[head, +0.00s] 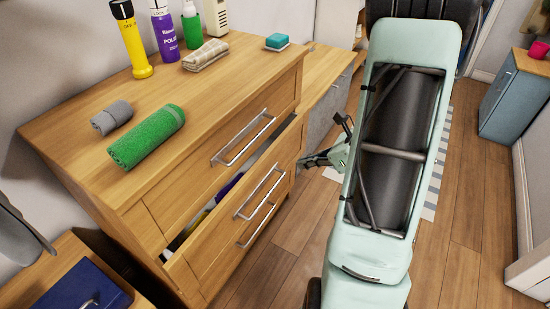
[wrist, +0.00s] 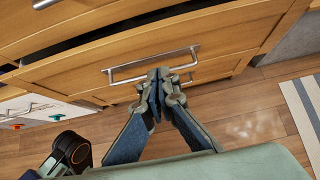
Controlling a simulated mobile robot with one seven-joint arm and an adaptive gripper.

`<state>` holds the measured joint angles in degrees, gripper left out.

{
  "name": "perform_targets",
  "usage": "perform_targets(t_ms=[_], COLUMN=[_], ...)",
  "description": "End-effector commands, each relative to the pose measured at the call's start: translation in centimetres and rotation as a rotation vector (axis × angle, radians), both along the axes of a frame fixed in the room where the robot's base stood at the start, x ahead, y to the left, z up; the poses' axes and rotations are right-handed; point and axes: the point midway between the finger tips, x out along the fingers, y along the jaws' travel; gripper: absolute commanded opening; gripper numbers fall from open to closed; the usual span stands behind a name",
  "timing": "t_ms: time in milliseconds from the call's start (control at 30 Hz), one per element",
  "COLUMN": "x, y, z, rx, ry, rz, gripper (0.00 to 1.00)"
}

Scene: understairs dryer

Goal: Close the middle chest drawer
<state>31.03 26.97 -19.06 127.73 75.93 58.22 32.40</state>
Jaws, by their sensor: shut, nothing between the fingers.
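The wooden chest (head: 122,184) stands left of my arm in the head view. Its middle drawer (head: 222,238) is partly open, with a gap behind its front through which purple and pale contents show. The middle drawer's metal handle (head: 262,192) faces my arm. In the wrist view the middle drawer front (wrist: 85,72) and its handle (wrist: 125,72) lie just ahead of my gripper (wrist: 160,76). My gripper is shut and empty, its fingertips overlapping the handle in the picture. Whether they touch it I cannot tell. In the head view my gripper (head: 304,163) is beside the drawer's right end.
The top drawer (head: 180,190) looks shut. Bottles, rolled towels (head: 147,137) and a sponge (head: 277,41) are on the chest top. A nightstand (head: 65,255) with a blue book stands at lower left. Open wooden floor (head: 465,220) lies right of my arm.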

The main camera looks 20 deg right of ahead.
Motion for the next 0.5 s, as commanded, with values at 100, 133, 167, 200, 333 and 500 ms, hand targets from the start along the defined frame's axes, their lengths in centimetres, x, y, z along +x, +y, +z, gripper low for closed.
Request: perform_targets(t_ms=[100, 133, 167, 200, 333, 500], x=[0.6, 0.8, 1.1, 1.5, 3.1, 5.2], y=[0.5, 0.8, 1.0, 1.3, 2.6, 4.2], z=[-0.9, -1.2, -1.6, -2.1, -4.2, -6.6], rx=[0.001, 0.000, 0.000, 0.001, 0.001, 0.000], ry=[-0.001, 0.000, 0.000, 0.001, 0.002, 0.002], rz=[0.003, 0.004, 0.005, 0.004, 0.005, 0.004], gripper=[0.00, 0.00, 0.00, 0.00, 0.00, 0.00])
